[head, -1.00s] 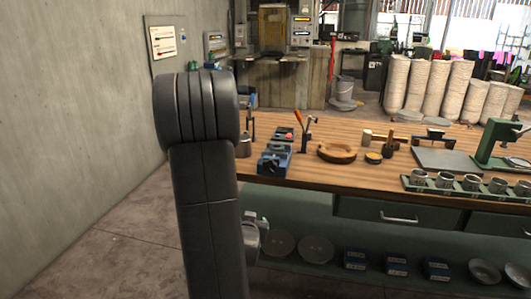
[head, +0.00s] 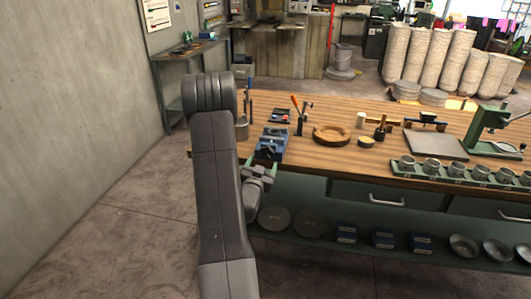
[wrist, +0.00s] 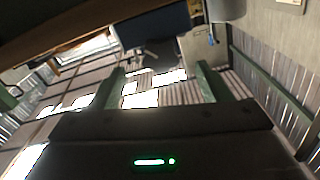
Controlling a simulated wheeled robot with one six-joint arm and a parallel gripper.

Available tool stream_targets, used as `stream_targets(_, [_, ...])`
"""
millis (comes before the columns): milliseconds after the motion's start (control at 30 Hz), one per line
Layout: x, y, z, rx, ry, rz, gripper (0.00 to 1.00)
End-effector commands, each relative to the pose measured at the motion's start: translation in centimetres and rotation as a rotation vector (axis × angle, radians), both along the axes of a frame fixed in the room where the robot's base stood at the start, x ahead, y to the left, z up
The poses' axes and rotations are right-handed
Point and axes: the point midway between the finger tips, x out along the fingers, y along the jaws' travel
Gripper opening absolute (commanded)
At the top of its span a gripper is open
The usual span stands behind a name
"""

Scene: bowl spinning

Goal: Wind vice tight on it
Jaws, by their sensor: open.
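The blue vice (head: 270,146) stands at the left front edge of the wooden bench in the head view. Whether anything sits between its jaws is too small to tell. My gripper (head: 262,176) is just below and in front of the vice, beside the bench edge and apart from it as far as I can see. My arm hides part of it. In the wrist view my gripper (wrist: 160,66) shows two green fingers spread apart with nothing between them. A blue block, likely the vice (wrist: 155,27), shows at the top of that view.
A wooden ring (head: 331,135) lies to the right, with upright tools (head: 301,115) between. A green rack of cups (head: 455,175) is farther right. The floor at left is clear.

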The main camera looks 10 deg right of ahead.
Motion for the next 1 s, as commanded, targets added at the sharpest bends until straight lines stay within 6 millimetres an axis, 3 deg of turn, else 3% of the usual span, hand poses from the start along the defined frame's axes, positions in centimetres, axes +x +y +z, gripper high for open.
stream_targets(100, [2.2, -1.0, 0.3, 0.000, -0.002, -0.002, 0.70])
stream_targets(300, [4.5, -2.0, 0.2, 0.001, -0.001, 0.000, 0.70])
stream_targets(733, [5.4, -2.4, 0.0, 0.000, 0.000, 0.000, 0.70])
stream_targets(967, [5.4, -2.4, 0.0, 0.000, 0.000, 0.000, 0.27])
stream_targets(1000, [5.4, -2.4, 0.0, 0.000, 0.000, 0.000, 0.26])
